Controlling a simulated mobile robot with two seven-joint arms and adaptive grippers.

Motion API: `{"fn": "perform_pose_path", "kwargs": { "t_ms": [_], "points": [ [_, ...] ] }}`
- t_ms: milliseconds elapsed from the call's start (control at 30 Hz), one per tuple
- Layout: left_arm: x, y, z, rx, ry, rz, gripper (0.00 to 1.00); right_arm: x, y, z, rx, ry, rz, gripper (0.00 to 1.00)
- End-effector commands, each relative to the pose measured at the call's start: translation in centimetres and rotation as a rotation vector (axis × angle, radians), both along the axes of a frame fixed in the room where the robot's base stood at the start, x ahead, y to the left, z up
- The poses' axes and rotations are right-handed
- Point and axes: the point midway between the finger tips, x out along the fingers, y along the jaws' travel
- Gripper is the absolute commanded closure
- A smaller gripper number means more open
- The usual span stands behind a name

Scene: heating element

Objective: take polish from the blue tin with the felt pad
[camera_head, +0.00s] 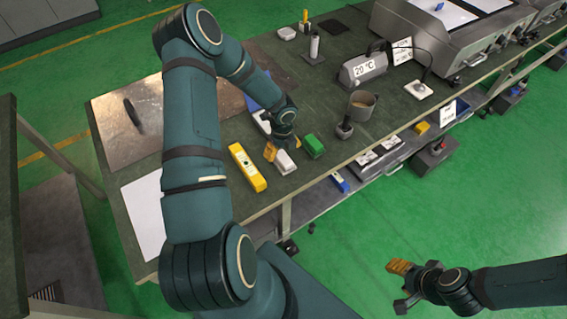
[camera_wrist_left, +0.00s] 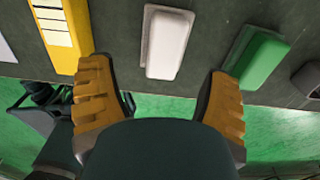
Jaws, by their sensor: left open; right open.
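My left gripper (camera_head: 283,149) is open above the near edge of the workbench. Its two orange fingers also show in the left wrist view (camera_wrist_left: 160,100), apart and empty. A white rounded block (camera_head: 285,163), perhaps the felt pad, lies on the bench just beyond and between the fingertips in the left wrist view (camera_wrist_left: 167,42). I cannot confirm that it is felt. No blue tin is clearly recognisable. A blue item (camera_head: 254,103) is partly hidden behind my left gripper, and another blue item (camera_head: 340,182) is below the bench edge. My right gripper (camera_head: 403,285) is open and empty over the green floor.
A yellow box (camera_head: 247,168) lies left of the white block, and a green block (camera_head: 313,146) lies to its right. A metal plate (camera_head: 130,120) covers the bench's left.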

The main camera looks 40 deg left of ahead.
Motion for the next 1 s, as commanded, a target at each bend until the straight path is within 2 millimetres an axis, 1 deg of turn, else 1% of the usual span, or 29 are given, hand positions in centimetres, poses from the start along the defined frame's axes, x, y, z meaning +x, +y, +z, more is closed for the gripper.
{"fn": "perform_pose_path", "kwargs": {
  "t_ms": [33, 267, 500, 600, 833, 867, 900, 967, 1000],
  "points": [
    [0.0, 0.0, -0.5, 0.0, 0.0, 0.0, 0.22, 0.0, 0.0, -0.2, 0.0, -0.001, 0.0, 0.53],
    [0.1, 0.0, -1.6, -0.001, -0.001, 0.003, 0.22, 0.1, 0.0, -0.5, 0.0, -0.003, 0.0, 0.53],
    [0.5, 0.0, -5.1, -0.002, 0.001, 0.002, 0.22, 0.3, 0.0, -1.7, -0.001, -0.008, -0.001, 0.53],
    [0.5, 0.0, -5.9, 0.0, -0.001, 0.001, 0.22, 0.4, 0.0, -1.9, -0.001, -0.009, -0.001, 0.53],
    [0.5, 0.0, -6.0, 0.0, -0.002, 0.002, 0.22, 0.4, 0.0, -1.8, -0.001, -0.01, -0.002, 0.53],
    [0.5, 0.0, -6.0, -0.001, -0.002, 0.002, 0.29, 0.4, 0.0, -1.8, -0.001, -0.01, -0.002, 0.53],
    [0.5, 0.1, -6.0, -0.001, -0.002, 0.002, 0.43, 0.4, 0.0, -1.8, -0.001, -0.01, -0.002, 0.53],
    [0.5, 0.0, -6.0, -0.001, -0.002, 0.002, 0.64, 0.4, 0.0, -1.8, -0.001, -0.01, -0.002, 0.53],
    [0.5, 0.0, -6.0, -0.001, -0.002, 0.002, 0.78, 0.4, 0.0, -1.8, -0.001, -0.01, -0.002, 0.53]
  ]
}}
